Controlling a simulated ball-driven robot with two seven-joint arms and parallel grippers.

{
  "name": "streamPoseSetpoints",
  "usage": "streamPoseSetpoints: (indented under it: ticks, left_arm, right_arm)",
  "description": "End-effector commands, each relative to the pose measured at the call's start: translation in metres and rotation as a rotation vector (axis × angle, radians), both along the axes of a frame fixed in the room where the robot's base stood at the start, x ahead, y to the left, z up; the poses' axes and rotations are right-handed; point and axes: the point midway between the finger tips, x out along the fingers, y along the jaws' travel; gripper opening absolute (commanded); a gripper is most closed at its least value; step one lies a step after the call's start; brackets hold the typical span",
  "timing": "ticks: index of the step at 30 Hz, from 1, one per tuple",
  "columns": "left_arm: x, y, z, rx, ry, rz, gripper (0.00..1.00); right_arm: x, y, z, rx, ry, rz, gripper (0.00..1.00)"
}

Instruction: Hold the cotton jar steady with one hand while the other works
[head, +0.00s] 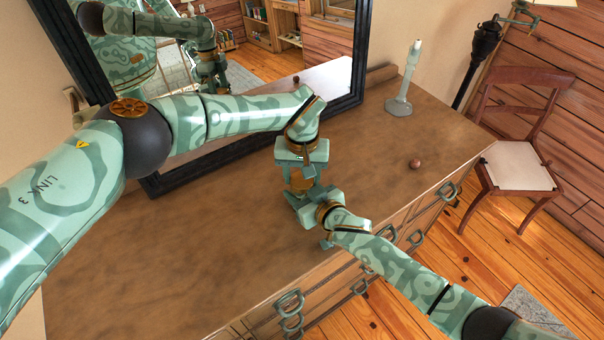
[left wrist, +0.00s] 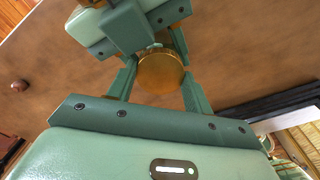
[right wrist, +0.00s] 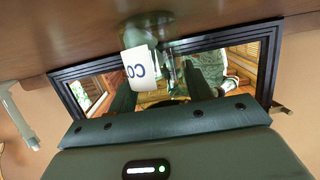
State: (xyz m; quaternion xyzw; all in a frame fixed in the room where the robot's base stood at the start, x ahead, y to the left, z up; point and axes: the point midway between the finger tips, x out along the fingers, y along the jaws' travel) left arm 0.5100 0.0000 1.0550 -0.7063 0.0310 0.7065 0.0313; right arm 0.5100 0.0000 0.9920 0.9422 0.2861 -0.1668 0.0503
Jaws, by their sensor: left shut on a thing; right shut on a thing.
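The cotton jar stands on the wooden dresser top (head: 200,250), mostly hidden by my grippers in the head view. In the right wrist view its white label (right wrist: 140,67) shows part of its lettering, upside down. Its round golden-brown lid (left wrist: 160,72) fills the space between my left fingers in the left wrist view. My left gripper (head: 300,185) points down from above and is shut on the lid. My right gripper (right wrist: 163,88) comes in low from the front right and is shut on the jar. Whether the lid is seated or loose cannot be told.
A black-framed mirror (head: 357,50) leans at the back. A pale stand (head: 399,105) is at the far right of the dresser, and a small brown ball (head: 415,163) lies nearer. A chair (head: 520,168) stands beyond. The dresser's left and front are clear.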

Motion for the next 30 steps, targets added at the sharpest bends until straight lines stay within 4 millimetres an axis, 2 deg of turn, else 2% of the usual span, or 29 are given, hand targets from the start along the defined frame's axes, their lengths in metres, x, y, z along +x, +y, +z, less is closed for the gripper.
streamPoseSetpoints:
  ticks: [6, 7, 9, 18, 27, 30]
  left_arm:
    - [0.000, 0.000, 0.000, 0.000, -0.001, 0.001, 0.30]
    - [0.000, 0.000, 0.000, 0.000, -0.001, 0.001, 0.56]
    - [0.001, 0.000, 0.000, 0.000, -0.001, 0.002, 0.73]
    - [0.001, 0.000, 0.003, 0.000, -0.002, 0.003, 0.73]
    - [0.001, 0.000, 0.039, 0.000, -0.002, 0.003, 0.73]
    - [0.001, 0.000, 0.045, 0.000, -0.001, 0.004, 0.73]
  right_arm:
    - [0.000, -0.001, -0.001, -0.001, 0.001, -0.001, 0.00]
    - [0.000, -0.001, -0.001, -0.001, 0.001, -0.001, 0.00]
    - [0.000, -0.001, -0.001, -0.001, 0.001, -0.001, 0.00]
    - [0.000, 0.000, -0.001, -0.001, 0.001, -0.001, 0.00]
    - [0.000, 0.000, -0.001, -0.001, 0.001, -0.001, 0.00]
    - [0.000, 0.000, -0.001, -0.001, 0.001, -0.001, 0.00]
